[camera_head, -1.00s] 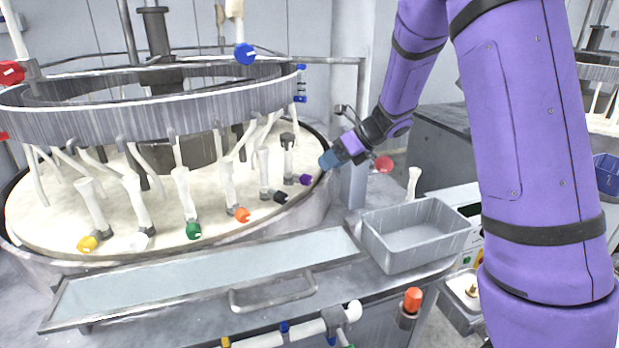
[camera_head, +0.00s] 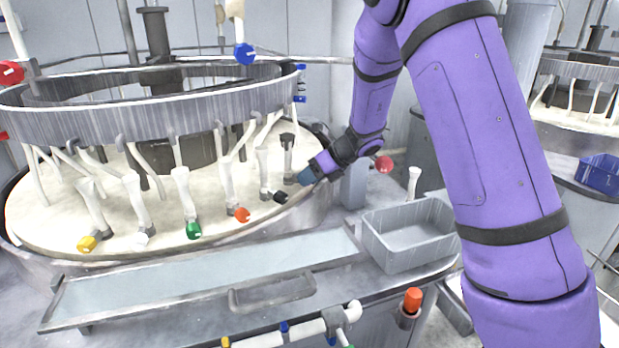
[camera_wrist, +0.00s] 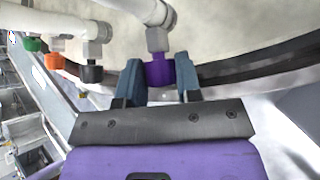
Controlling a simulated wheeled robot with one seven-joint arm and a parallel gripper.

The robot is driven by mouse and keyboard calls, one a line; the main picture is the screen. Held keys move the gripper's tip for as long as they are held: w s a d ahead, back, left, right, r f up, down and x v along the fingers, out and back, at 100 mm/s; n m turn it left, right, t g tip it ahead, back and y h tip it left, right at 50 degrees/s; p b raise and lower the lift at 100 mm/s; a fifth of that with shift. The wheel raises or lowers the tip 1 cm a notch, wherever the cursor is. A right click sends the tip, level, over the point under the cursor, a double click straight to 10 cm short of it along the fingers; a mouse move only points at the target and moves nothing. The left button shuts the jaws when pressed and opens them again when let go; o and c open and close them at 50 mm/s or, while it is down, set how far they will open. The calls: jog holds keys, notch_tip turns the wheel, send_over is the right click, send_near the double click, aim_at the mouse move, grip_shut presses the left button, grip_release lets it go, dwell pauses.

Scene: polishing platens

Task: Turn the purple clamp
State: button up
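The purple clamp (camera_wrist: 160,72) sits at the end of a white tube with a grey collar in the wrist view. My gripper (camera_wrist: 160,82) has its two blue fingers on either side of the clamp. The fingers are spread apart, with the clamp between their tips; firm contact is not visible. In the head view my gripper (camera_head: 309,176) is at the right rim of the platen and hides the purple clamp.
Black (camera_head: 280,197), orange (camera_head: 242,215), green (camera_head: 193,230), white and yellow (camera_head: 87,243) clamps line the platen's front rim. A grey metal ring (camera_head: 150,120) stands above. A grey bin (camera_head: 408,245) and a long shallow tray (camera_head: 200,275) lie in front.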

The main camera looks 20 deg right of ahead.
jog(key=c, duration=0.4)
jog(key=shift+o, duration=0.2)
jog(key=n+t+h, duration=0.2)
jog(key=shift+s+a+h, duration=0.15)
jog(key=shift+s+h, duration=0.05)
jog(key=shift+h, duration=0.2)
jog(key=shift+s+a+f+n+t+h, duration=0.1)
jog(key=shift+n+t+h, duration=0.3)
jog(key=shift+t+h, duration=0.25)
jog(key=shift+a+n+t+h, duration=0.1)
jog(key=shift+n+t+h, duration=0.35)
jog(key=shift+t, duration=0.3)
jog(key=o, duration=0.9)
